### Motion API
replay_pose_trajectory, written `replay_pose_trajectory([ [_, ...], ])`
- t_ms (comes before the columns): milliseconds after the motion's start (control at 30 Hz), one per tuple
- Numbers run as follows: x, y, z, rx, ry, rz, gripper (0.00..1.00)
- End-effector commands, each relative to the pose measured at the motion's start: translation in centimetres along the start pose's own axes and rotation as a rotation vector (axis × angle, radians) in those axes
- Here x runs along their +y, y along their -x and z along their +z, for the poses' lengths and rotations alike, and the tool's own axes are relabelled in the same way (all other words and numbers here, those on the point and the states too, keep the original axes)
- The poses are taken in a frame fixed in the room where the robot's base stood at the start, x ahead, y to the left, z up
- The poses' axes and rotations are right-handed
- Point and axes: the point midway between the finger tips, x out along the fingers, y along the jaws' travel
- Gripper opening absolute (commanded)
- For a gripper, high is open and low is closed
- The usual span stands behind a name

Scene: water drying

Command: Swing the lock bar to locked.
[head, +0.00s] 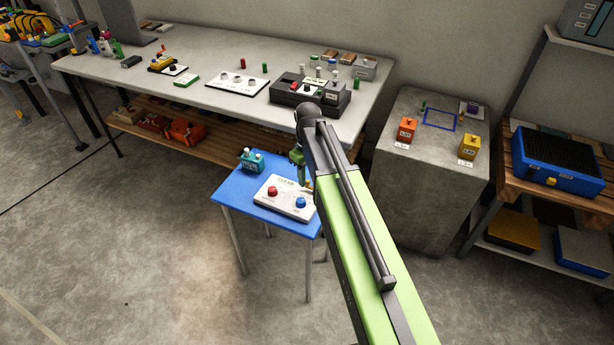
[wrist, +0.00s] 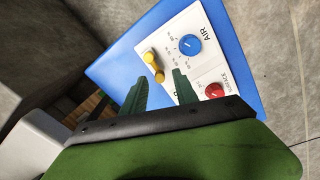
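A white control panel (head: 287,199) lies on a small blue table (head: 240,190). It carries a red knob (head: 272,190) and a blue knob (head: 300,202); the wrist view also shows the blue knob (wrist: 190,45) and the red knob (wrist: 214,90). A short yellow piece with rounded ends, which looks like the lock bar (wrist: 150,58), is at the panel's edge. My gripper (wrist: 160,75) is open, its two green fingers apart, with the yellow piece's near end appearing between the fingertips. I cannot tell whether they touch. In the head view my arm hides much of this area.
A teal block-like item (head: 251,162) stands on the blue table beside the panel. A long grey workbench (head: 215,60) with several devices is behind. A grey cabinet (head: 425,185) stands to the right, and a wooden shelf unit (head: 550,195) beyond it. Floor at front left is clear.

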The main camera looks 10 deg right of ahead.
Motion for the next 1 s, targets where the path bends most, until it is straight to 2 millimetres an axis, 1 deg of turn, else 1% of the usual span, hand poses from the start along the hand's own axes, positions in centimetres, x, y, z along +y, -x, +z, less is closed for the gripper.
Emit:
replay_pose_trajectory([
  [33, 0.0, 1.7, 0.0, 0.0, 0.0, 0.0, 0.35],
  [500, 0.0, 12.6, -0.1, 0.0, 0.0, 0.0, 0.35],
  [600, 0.0, 14.6, -0.1, 0.0, 0.0, 0.0, 0.35],
  [733, 0.1, 15.9, -0.1, 0.0, 0.0, 0.0, 0.35],
  [1000, 0.1, 15.8, -0.1, 0.0, 0.0, 0.0, 0.35],
])
